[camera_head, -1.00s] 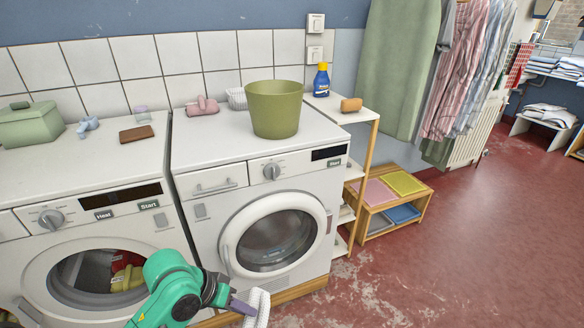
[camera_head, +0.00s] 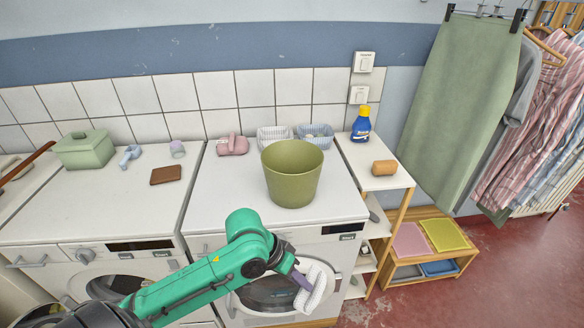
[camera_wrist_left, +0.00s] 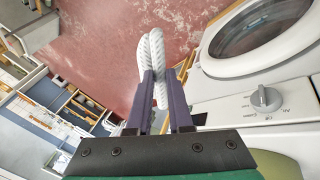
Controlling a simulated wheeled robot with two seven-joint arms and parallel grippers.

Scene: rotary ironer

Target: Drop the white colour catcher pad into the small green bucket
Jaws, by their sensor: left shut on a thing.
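The small green bucket (camera_head: 292,178) stands upright on top of the right washing machine, near its front right. My left gripper (camera_head: 303,284) is shut on the white colour catcher pad (camera_head: 318,290), in front of that machine's door and lower than the bucket. In the left wrist view the pad (camera_wrist_left: 150,58) sticks out beyond the gripper's fingertips (camera_wrist_left: 160,78), pinched between them. The bucket's bottom inside is hidden. My right gripper is in neither current view.
Two small baskets (camera_head: 274,138) and a pink object (camera_head: 232,145) stand behind the bucket. A shelf (camera_head: 370,155) right of the machine holds a blue bottle (camera_head: 361,125) and an orange-brown block (camera_head: 384,168). The machine top left of the bucket is clear.

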